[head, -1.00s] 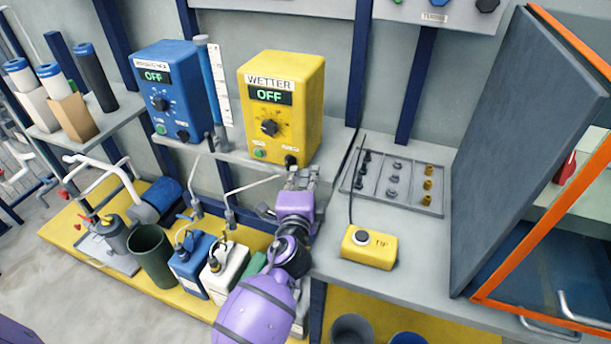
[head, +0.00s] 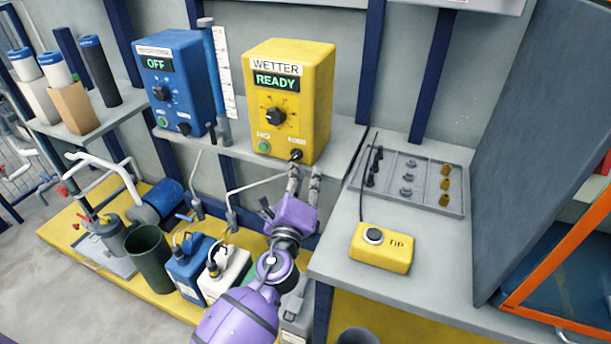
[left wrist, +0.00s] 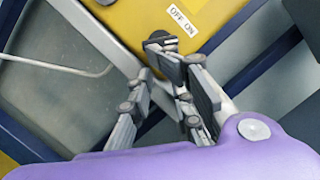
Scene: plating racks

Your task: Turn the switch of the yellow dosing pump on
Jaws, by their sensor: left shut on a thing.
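The yellow dosing pump (head: 318,100), labelled WETTER, stands on the wall shelf. Its display (head: 276,81) reads READY in green. A black dial is at the middle of its front, with a green button below left. The small black switch (head: 296,155) is at the lower right of the front. In the left wrist view the switch (left wrist: 157,40) sits beside an OFF ON label (left wrist: 183,20). My left gripper (head: 303,172) is just below it, its fingertips shut on the switch, partly hiding it. My right gripper is not in view.
A blue pump (head: 190,90) reading OFF stands to the left, beside a clear scale tube. Several canisters stand below left.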

